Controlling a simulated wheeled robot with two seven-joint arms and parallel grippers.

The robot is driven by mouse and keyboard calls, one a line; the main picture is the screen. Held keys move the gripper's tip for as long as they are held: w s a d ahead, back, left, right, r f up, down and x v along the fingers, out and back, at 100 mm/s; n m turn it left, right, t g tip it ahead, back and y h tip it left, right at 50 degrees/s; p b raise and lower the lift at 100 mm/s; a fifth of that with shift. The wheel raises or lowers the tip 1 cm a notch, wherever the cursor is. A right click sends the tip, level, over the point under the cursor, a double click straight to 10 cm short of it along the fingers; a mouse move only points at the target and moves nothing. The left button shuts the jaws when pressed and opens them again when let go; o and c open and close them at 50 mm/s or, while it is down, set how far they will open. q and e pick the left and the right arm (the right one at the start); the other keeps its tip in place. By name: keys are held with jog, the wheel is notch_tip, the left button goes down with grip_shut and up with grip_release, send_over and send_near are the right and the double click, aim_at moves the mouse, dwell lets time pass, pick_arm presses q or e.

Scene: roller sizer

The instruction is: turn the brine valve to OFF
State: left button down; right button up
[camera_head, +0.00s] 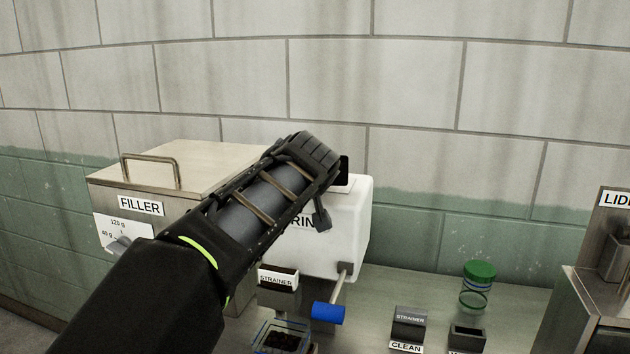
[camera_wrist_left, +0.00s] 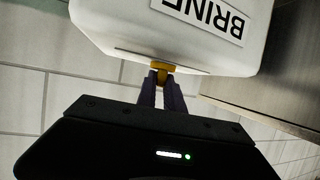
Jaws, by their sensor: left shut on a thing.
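The white brine tank (camera_head: 350,215) stands beside the filler, its label partly hidden behind my left arm. A metal rod (camera_head: 341,285) with a blue cylindrical end (camera_head: 328,313) sticks out low on its front. In the left wrist view the tank (camera_wrist_left: 110,25) appears upside down. There my left gripper (camera_wrist_left: 160,82) is shut on a small yellow part (camera_wrist_left: 161,70) at the tank's top edge. In the head view my arm hides this part. I cannot tell whether it belongs to the brine valve, and no OFF mark shows. My right gripper is out of view.
The filler (camera_head: 140,204) stands left of the tank. In front are a strainer holder (camera_head: 279,279) and a jar (camera_head: 284,337). To the right are a clean strainer block (camera_head: 408,322), a dark box (camera_head: 467,337) and a green-lidded jar (camera_head: 477,288). Tiled wall stands behind.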

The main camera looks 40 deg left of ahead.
pick_arm(q)
jog(key=shift+a+f+n+g+y, duration=0.1)
jog(key=shift+f+n+g+y, duration=0.15)
jog(key=shift+n+y, duration=0.3)
jog(key=shift+r+n+g+y, duration=0.2)
jog(key=shift+n+g+y, duration=0.15)
jog(key=shift+n+g, duration=0.1)
jog(key=shift+w+r+n+g+y+p, duration=0.2)
jog(key=shift+n+g+y+p, duration=0.25)
jog(key=shift+n+g+y, duration=0.4)
jog(key=n+g+p, duration=0.1)
jog(key=p, duration=0.1)
jog(key=n+g+y+p, duration=0.1)
jog(key=n+g+p, duration=0.1)
jog(key=n+g+y+p, duration=0.1)
jog(key=n+g+p, duration=0.1)
jog(key=shift+w+d+r+n+g+y, duration=0.15)
jog(key=shift+w+d+n+g+y, duration=0.1)
jog(key=shift+w+d, duration=0.15)
jog(key=shift+w+n+g+p, duration=0.1)
jog(key=shift+n+g+p, duration=0.75)
jog(key=shift+p, duration=0.4)
jog(key=shift+d+f+n+g+p, duration=0.1)
jog(key=shift+f+n+g+p, duration=0.25)
jog(key=shift+g, duration=0.2)
jog(key=c, duration=1.5)
grip_release()
